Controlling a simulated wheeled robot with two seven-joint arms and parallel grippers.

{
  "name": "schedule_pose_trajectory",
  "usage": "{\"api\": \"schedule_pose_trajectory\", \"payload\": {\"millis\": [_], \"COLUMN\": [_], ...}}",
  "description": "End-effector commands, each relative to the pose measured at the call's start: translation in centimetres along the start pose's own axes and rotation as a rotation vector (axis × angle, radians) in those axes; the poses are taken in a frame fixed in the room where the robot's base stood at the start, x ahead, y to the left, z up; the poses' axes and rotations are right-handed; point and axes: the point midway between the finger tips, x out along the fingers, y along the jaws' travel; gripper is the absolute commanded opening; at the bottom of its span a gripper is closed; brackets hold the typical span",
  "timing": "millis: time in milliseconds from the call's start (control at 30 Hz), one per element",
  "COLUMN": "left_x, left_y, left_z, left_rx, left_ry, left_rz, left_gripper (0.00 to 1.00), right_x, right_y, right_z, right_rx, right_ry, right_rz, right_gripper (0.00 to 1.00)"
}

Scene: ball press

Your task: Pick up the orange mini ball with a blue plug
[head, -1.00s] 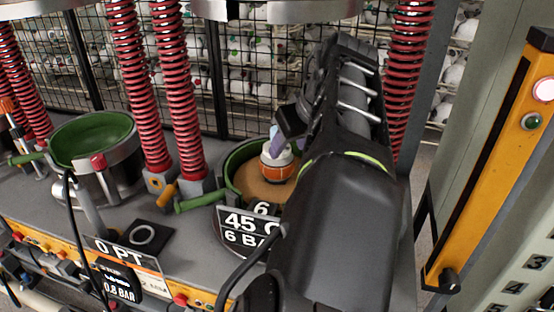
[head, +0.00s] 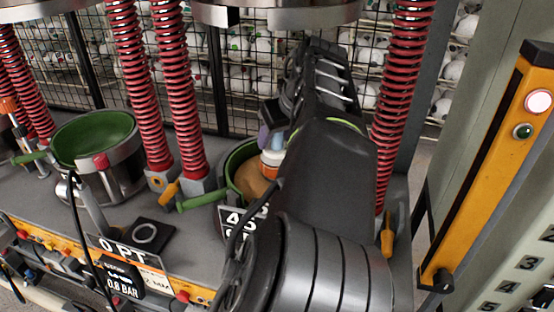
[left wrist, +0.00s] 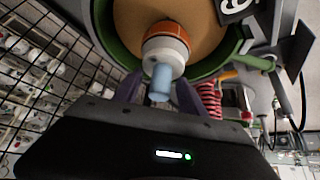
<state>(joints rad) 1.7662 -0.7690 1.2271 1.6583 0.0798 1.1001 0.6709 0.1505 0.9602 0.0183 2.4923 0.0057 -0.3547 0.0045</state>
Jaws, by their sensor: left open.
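The orange and white mini ball (head: 270,167) sits in the right-hand green-rimmed round mould (head: 232,170), on its tan inside. The arm partly hides it in the head view. In the left wrist view the ball (left wrist: 165,45) shows its orange band and white part, with a light blue plug (left wrist: 160,80) pointing toward my gripper. My left gripper (left wrist: 158,97) is open, its purple-grey fingers on either side of the plug. In the head view the left gripper (head: 272,137) is just above the ball. I cannot tell whether the fingers touch the plug. My right gripper is not in view.
Red springs (head: 392,110) stand around the mould. A second green-lined pot (head: 95,140) stands at the left. A black square plate with a ring (head: 147,235) lies on the grey bench between them. A yellow button panel (head: 490,170) stands at the right.

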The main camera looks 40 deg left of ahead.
Motion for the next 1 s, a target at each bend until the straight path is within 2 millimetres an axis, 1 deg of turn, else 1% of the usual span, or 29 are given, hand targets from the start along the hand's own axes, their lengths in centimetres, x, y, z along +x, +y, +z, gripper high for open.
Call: {"api": "schedule_pose_trajectory", "payload": {"millis": [100,133,700,1000], "left_x": [-0.01,-0.01,-0.02,-0.02], "left_y": [0.00,0.00,0.00,0.00], "left_z": [0.00,0.00,0.00,0.00], "left_rx": [0.000,0.000,0.000,0.000], "left_ry": [0.000,0.000,0.000,0.000], "left_rz": [0.000,0.000,0.000,0.000], "left_gripper": [0.48,0.47,0.00,0.00], "right_x": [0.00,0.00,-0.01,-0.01], "right_y": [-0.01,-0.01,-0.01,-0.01], "right_z": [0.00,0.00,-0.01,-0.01], "right_rx": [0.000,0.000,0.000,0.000], "right_ry": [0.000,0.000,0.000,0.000], "right_rz": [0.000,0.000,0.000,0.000], "right_gripper": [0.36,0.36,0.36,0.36]}}
